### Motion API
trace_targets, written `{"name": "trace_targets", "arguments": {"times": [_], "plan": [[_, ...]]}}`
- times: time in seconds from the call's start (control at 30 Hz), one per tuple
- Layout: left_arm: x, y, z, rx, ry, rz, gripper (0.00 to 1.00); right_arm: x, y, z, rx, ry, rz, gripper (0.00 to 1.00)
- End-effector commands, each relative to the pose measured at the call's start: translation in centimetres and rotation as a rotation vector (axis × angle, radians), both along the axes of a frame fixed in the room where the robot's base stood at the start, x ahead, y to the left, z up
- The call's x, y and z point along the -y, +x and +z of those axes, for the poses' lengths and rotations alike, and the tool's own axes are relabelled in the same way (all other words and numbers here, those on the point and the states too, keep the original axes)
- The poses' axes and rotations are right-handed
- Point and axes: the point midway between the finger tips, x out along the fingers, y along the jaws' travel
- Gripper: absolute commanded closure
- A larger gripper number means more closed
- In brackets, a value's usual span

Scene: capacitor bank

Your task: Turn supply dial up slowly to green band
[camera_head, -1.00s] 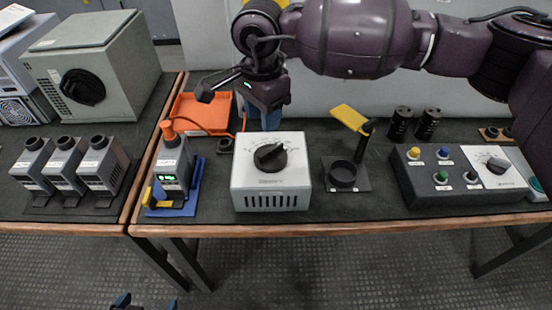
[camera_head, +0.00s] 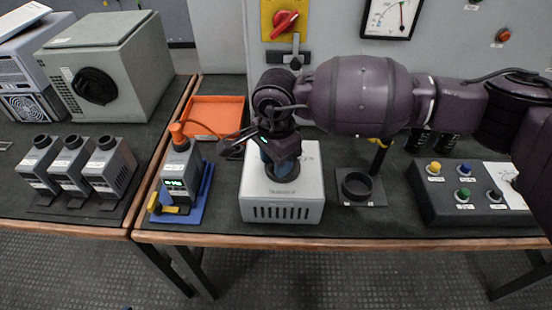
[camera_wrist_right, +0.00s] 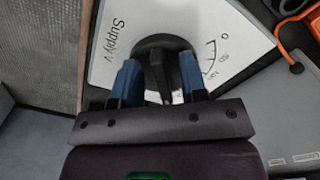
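The supply box (camera_head: 285,208) is a pale box with front slots, on the bench in the middle of the head view. My right gripper (camera_head: 283,172) points down over its top and hides most of the dial there. In the right wrist view, the black round supply dial (camera_wrist_right: 155,44) has a raised grip ridge, on a white plate (camera_wrist_right: 115,42) marked "Supply V" with a printed scale. My right gripper's blue fingers (camera_wrist_right: 159,80) stand apart on either side of the ridge, with gaps visible. No green band can be made out on the plate. My left gripper is out of view.
A handheld meter (camera_head: 178,175) with a lit green display stands left of the box, before an orange tray (camera_head: 215,112). A black ring stand (camera_head: 372,190) and a button panel (camera_head: 465,210) are to the right. A wall gauge (camera_head: 392,17) and red switch (camera_head: 284,22) are behind.

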Motion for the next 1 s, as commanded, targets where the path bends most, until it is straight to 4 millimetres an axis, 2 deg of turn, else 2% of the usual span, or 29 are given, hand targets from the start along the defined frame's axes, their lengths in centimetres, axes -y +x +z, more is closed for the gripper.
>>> {"name": "trace_targets", "arguments": {"times": [0.17,0.4,0.43,0.6,0.8,1.0], "plan": [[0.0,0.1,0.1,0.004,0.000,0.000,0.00,0.0,0.0,0.0,0.000,0.000,0.000,0.61],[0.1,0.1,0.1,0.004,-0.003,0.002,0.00,0.0,0.0,0.0,0.000,0.000,0.000,0.97],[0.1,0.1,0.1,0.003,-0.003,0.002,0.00,0.0,0.0,0.0,0.000,0.000,0.000,1.00],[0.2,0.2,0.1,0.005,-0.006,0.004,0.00,0.0,0.0,0.1,0.001,-0.001,-0.011,1.00],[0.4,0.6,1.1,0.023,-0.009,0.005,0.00,-0.2,0.1,0.4,0.004,0.000,-0.109,1.00],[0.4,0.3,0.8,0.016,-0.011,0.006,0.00,-0.2,0.2,0.0,0.000,0.001,-0.122,1.00]]}}
